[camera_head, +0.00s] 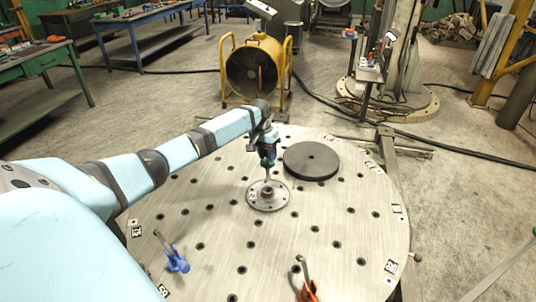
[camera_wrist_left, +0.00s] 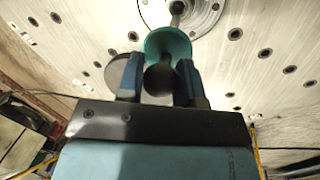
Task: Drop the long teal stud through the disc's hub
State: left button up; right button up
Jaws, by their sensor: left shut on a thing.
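My left gripper (camera_head: 268,157) is above the round table, over the small grey flanged disc (camera_head: 256,201). In the left wrist view its two blue fingers (camera_wrist_left: 160,72) are shut on the black ball knob of the long teal stud (camera_wrist_left: 168,42). The stud's teal collar sits just beyond the knob, and its thin grey shank points down toward the disc (camera_wrist_left: 206,17). In the head view the shank ends at or just over the hub (camera_head: 267,190); I cannot tell whether the tip is inside. My right gripper is not in view.
The round metal table (camera_head: 215,220) is full of holes. A thick dark disc (camera_head: 311,160) lies just right of the flanged disc. A blue clamp (camera_head: 176,261) and an orange clamp (camera_head: 308,288) stand near the front. A yellow-framed fan (camera_head: 254,70) stands behind the table.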

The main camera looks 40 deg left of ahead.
aim_at(268, 172)
pick_arm(q)
notch_tip(268, 172, down, 3)
jog(key=shift+r+b, duration=0.2)
jog(key=shift+b, duration=0.8)
jog(key=shift+r+p, duration=0.3)
jog(key=shift+p, duration=0.45)
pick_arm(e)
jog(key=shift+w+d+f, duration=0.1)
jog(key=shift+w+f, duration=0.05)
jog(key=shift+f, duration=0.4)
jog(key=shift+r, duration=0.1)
pick_arm(q)
jog(key=shift+f, duration=0.6)
jog(key=shift+p, duration=0.65)
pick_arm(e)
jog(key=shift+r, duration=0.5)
pick_arm(q)
jog(key=shift+f+b, duration=0.85)
jog(key=shift+f, duration=1.3)
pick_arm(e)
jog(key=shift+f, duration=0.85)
pick_arm(q)
jog(key=shift+p, duration=0.35)
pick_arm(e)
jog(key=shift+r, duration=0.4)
